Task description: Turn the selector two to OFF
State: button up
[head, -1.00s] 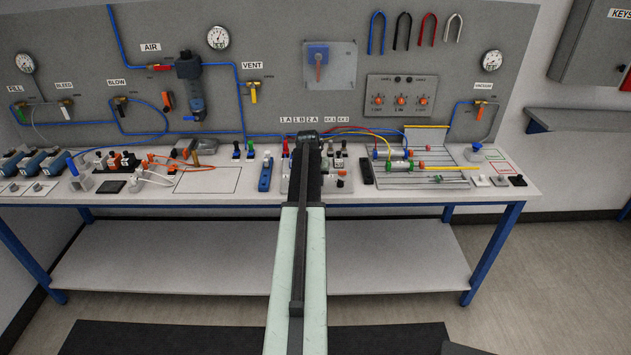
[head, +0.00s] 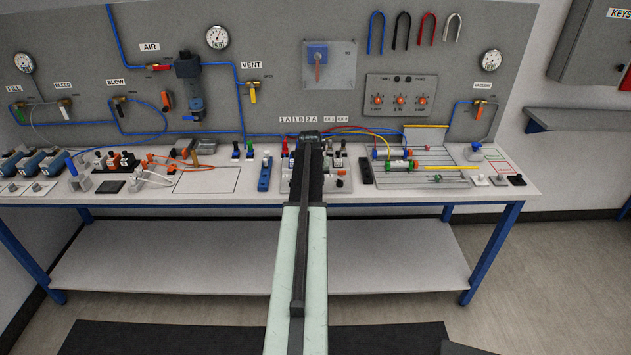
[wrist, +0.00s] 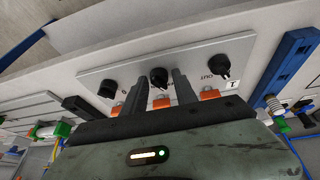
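A wall panel (head: 385,88) carries three orange knobs with small labels. The middle knob (head: 400,100) has a label that seems to start with 2, though the text is too small to read surely. In the wrist view, a grey plate (wrist: 100,75) on the bench carries three black knobs, each with an orange part nearby. My gripper (wrist: 159,77) is open, its two fingers apart on either side of the middle black knob (wrist: 158,73); contact cannot be told. My arm hides most of this plate in the head view. Which knob is selector two cannot be told surely.
A blue bar (head: 265,172) with a valve stands left of my arm; it also shows in the wrist view (wrist: 288,65). The bench (head: 425,197) is crowded at the back, with a bare front strip.

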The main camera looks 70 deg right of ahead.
jog(key=p+v, duration=0.7)
jog(key=shift+r, duration=0.4)
jog(key=shift+a, duration=0.1)
